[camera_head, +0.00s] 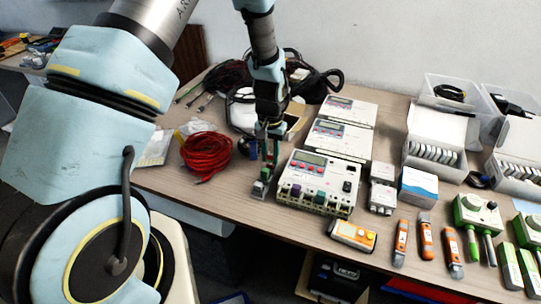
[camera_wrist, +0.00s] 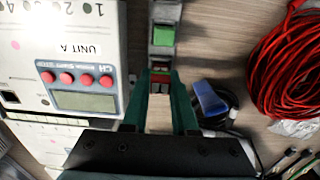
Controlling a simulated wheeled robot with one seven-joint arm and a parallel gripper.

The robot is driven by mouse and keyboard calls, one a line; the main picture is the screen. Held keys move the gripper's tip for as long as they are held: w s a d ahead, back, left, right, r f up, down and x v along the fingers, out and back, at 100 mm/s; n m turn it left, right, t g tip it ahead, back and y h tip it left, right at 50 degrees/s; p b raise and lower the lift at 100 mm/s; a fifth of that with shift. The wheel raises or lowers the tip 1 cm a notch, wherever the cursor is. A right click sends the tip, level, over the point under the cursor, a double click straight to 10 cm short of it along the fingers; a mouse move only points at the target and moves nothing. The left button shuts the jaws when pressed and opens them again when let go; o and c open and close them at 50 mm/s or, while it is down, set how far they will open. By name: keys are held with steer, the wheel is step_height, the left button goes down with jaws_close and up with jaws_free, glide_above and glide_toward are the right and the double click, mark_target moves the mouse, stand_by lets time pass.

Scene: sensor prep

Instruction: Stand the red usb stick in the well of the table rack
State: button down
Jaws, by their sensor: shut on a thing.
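My gripper (camera_head: 268,158) points down over the table, left of the large white instrument. In the wrist view its two green fingers (camera_wrist: 160,90) are shut on the red usb stick (camera_wrist: 160,77), of which only a small part shows between the tips. The grey table rack (camera_head: 261,187) stands near the table's front edge, just below the fingertips. In the wrist view the rack (camera_wrist: 164,50) runs up from the fingertips and carries a green piece (camera_wrist: 163,35). Whether the stick is inside the well or above it I cannot tell.
A white instrument labelled UNIT A (camera_wrist: 70,25) stands close beside the fingers. A coil of red cable (camera_head: 206,152) lies left of the gripper. A blue object (camera_wrist: 209,98) with a black cable lies close by. Bare table shows between the rack and red cable.

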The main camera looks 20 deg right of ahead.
steer(key=shift+f+b, duration=0.4)
steer(key=shift+f, duration=0.15)
stand_by(1.3)
steer(key=shift+c, duration=2.3)
jaws_free()
steer(key=shift+r, duration=0.1)
steer(key=shift+r+p, duration=2.45)
steer(key=shift+r, duration=1)
